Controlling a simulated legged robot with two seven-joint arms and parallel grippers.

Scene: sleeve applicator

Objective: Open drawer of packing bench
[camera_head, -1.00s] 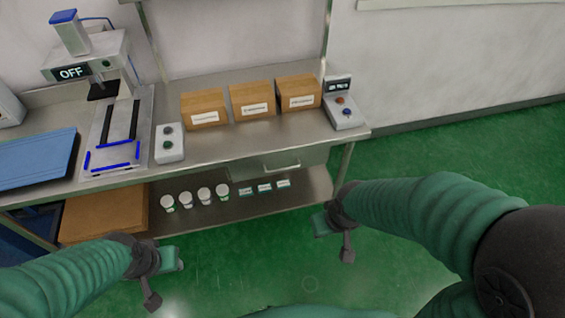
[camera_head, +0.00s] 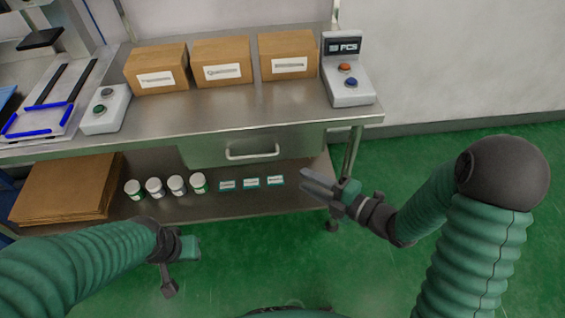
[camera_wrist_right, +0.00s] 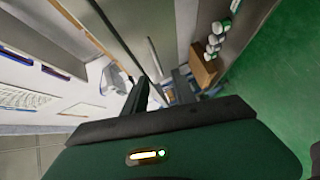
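The packing bench (camera_head: 290,108) is a grey metal table. Its drawer (camera_head: 205,152) hangs under the top and looks closed, with a light bar handle (camera_head: 252,154) on its front. My right gripper (camera_head: 306,184) is to the right of the handle and lower in the head view, apart from it and pointing left. Its two fingers stand apart with nothing between them, as the right wrist view also shows (camera_wrist_right: 162,88). My left gripper (camera_head: 180,268) hangs at the lower left, away from the drawer; its finger opening is unclear.
Several cartons (camera_head: 222,62) and a control box (camera_head: 347,75) stand on the bench top. The lower shelf (camera_head: 230,205) holds white jars (camera_head: 177,185), small boxes (camera_head: 251,183) and flat cardboard (camera_head: 68,188). A bench leg (camera_head: 352,150) stands near my right gripper. Green floor in front is free.

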